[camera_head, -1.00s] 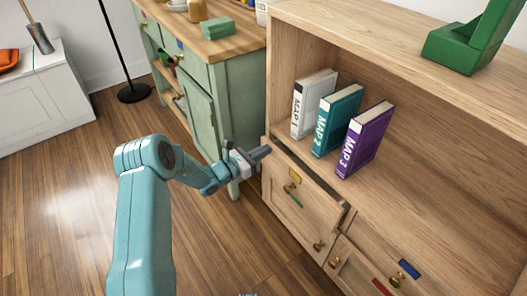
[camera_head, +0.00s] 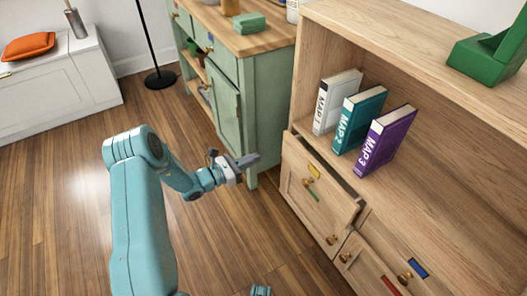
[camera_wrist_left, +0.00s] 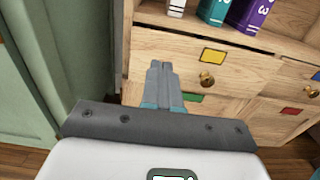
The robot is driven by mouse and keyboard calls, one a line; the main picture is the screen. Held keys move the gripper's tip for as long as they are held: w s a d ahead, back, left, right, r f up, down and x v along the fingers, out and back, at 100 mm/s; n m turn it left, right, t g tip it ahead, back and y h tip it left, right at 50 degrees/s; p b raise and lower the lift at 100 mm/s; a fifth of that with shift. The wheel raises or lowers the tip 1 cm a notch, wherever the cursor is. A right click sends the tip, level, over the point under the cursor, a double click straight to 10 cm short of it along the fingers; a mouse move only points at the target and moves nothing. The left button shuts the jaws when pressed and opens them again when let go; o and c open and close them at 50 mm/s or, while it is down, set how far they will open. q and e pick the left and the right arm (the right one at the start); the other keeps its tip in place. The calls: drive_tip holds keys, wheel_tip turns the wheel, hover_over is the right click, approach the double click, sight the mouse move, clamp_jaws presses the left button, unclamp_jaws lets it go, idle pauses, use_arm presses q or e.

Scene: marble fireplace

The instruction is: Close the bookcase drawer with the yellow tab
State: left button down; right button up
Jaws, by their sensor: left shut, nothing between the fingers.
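The bookcase drawer with the yellow tab (camera_head: 313,171) is at the bookcase's left end, below the books. It stands partly open, with a dark gap behind its front's top edge. Its brass knob (camera_head: 308,182) is below the tab. The left wrist view shows the yellow tab (camera_wrist_left: 213,56) and knob (camera_wrist_left: 206,79) right of the fingers. My left gripper (camera_head: 250,160) is shut and empty. In the head view it is left of the drawer front, apart from it.
A green tab (camera_head: 313,194) shows below the yellow one. Books (camera_head: 358,120) stand on the shelf above. A green cabinet (camera_head: 228,110) is close behind my left gripper. Open wooden floor (camera_head: 60,190) lies left.

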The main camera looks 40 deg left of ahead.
use_arm(q)
drive_tip(key=c, duration=1.6)
unclamp_jaws()
drive_tip(key=shift+s+a, duration=0.2)
drive_tip(key=shift+s, duration=0.2)
drive_tip(key=shift+c, duration=0.2)
drive_tip(key=o, duration=0.5)
drive_tip(key=shift+s, duration=0.15)
drive_tip(key=o, duration=0.4)
drive_tip(key=shift+n, duration=1)
drive_tip(key=n+p, duration=0.6)
drive_tip(key=n, duration=1.7)
approach(304, 184)
drive_tip(key=b+x, duration=0.1)
drive_tip(key=x, duration=0.2)
drive_tip(key=b+x, duration=0.2)
drive_tip(key=x, duration=0.2)
drive_tip(key=shift+w+d+f, duration=0.1)
drive_tip(key=shift+w+f, duration=0.15)
drive_tip(key=shift+w, duration=0.05)
drive_tip(key=shift+w+d+r+b, duration=0.1)
drive_tip(key=shift+w+d+b, duration=0.1)
drive_tip(key=shift+w+b, duration=0.3)
drive_tip(key=shift+w, duration=0.1)
